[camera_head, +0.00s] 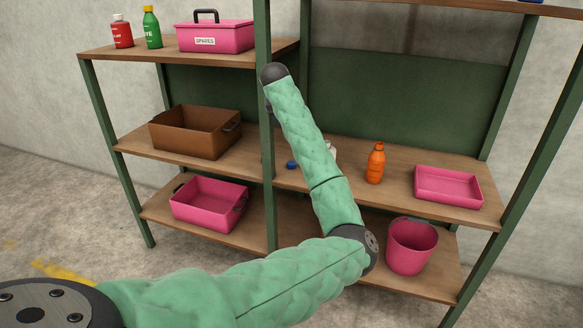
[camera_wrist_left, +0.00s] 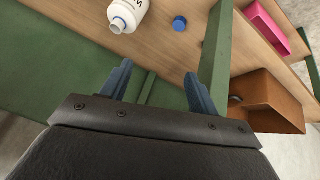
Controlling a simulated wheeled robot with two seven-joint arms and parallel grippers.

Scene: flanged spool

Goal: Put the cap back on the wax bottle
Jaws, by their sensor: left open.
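The white wax bottle (camera_wrist_left: 131,12) shows at the top of the left wrist view, with its neck open and part of a dark letter on its label. In the head view only a sliver of the bottle (camera_head: 332,152) shows behind my left arm. The blue cap (camera_wrist_left: 180,24) lies apart from the bottle on the wooden shelf board; it also shows in the head view (camera_head: 291,165), left of my arm. My left gripper (camera_wrist_left: 158,69) is open and empty, with its fingers short of both. In the head view the gripper is mostly hidden by my arm and the green post.
A green post (camera_head: 265,130) stands just left of the cap. On the same shelf are an orange bottle (camera_head: 376,163) and a pink tray (camera_head: 448,187). A brown crate (camera_head: 196,132) sits left of the post. A pink bucket (camera_head: 410,247) stands below.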

